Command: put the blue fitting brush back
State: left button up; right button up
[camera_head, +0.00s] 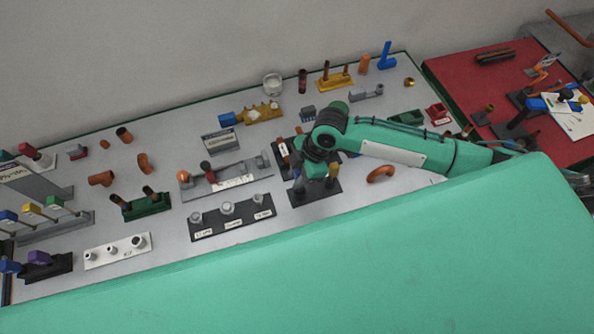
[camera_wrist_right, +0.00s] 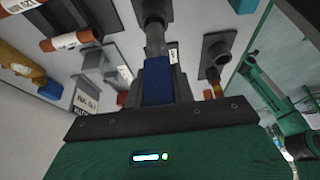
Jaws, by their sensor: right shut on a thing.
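My right gripper (camera_head: 316,182) is over a dark holder base (camera_head: 322,193) near the middle of the table. In the right wrist view the gripper (camera_wrist_right: 160,88) is shut on the blue handle of the fitting brush (camera_wrist_right: 158,80). A grey shaft runs from the handle towards a dark round socket (camera_wrist_right: 152,10) on a dark base. I cannot tell whether the shaft's end is inside the socket. In the head view the arm and hand hide the brush. My left gripper is not in view.
A second dark socket (camera_wrist_right: 217,50) stands beside the brush, with an orange-handled tool (camera_head: 333,171) by the hand. A black rack with several grey fittings (camera_head: 232,218) lies to the left. A red table (camera_head: 460,72) adjoins at the right.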

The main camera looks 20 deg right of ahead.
jog(key=shift+p, duration=0.65)
dwell(0.8)
jog(key=shift+f, duration=0.3)
dwell(0.4)
jog(key=shift+f+b, duration=1.55)
jog(key=shift+f, duration=0.95)
jog(key=o, duration=1)
jog(key=b+v, duration=0.3)
jog(key=v, duration=1)
jog(key=shift+d+r, duration=0.15)
jog(key=shift+r, duration=0.2)
